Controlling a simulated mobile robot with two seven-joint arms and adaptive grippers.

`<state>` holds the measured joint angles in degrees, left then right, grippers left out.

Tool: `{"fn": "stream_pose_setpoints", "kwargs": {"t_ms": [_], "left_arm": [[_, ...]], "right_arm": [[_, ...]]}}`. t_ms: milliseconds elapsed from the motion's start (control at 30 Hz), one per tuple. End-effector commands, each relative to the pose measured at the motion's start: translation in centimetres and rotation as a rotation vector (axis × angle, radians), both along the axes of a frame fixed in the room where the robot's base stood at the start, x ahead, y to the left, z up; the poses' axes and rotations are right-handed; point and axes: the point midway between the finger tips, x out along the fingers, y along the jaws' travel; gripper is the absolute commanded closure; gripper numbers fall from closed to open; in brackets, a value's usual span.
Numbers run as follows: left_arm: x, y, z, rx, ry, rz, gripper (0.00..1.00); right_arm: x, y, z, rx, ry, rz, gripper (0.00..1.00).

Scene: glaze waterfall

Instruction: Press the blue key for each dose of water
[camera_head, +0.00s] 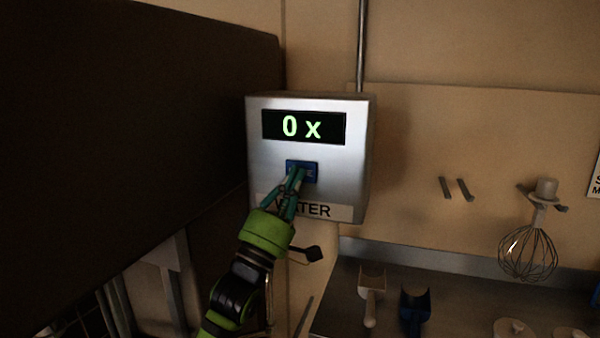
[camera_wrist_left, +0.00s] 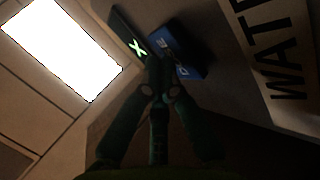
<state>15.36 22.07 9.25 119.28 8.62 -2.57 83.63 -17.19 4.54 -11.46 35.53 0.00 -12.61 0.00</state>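The water dispenser (camera_head: 308,150) is a pale metal box on the wall, labelled WATER, with a dark display (camera_head: 303,127) reading "0 x" in green. The blue key (camera_head: 310,168) is below the display; its lettering is partly hidden by my fingers. My left gripper (camera_head: 297,174) is shut and empty, its fingertips overlapping the key's lower left part. In the left wrist view the fingers meet at their tips (camera_wrist_left: 160,66) at the edge of the blue key (camera_wrist_left: 180,50). I cannot tell if they touch it. My right gripper is not in view.
A large dark panel (camera_head: 130,120) fills the left side near my left arm. At lower right a metal counter (camera_head: 342,322) holds a pale scoop (camera_head: 371,296) and a blue scoop (camera_head: 414,310). A whisk (camera_head: 528,252) hangs on the wall beside several hooks.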

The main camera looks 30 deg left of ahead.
Motion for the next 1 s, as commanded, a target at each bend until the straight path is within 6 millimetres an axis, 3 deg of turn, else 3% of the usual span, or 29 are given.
{"fn": "stream_pose_setpoints", "kwargs": {"t_ms": [700,1000], "left_arm": [[0.5,0.1,0.0,0.001,0.0,0.001,1.0],[-0.6,-0.2,0.0,0.0,0.0,-0.001,1.0]], "right_arm": [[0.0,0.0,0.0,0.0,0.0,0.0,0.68],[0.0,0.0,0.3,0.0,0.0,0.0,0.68]]}}
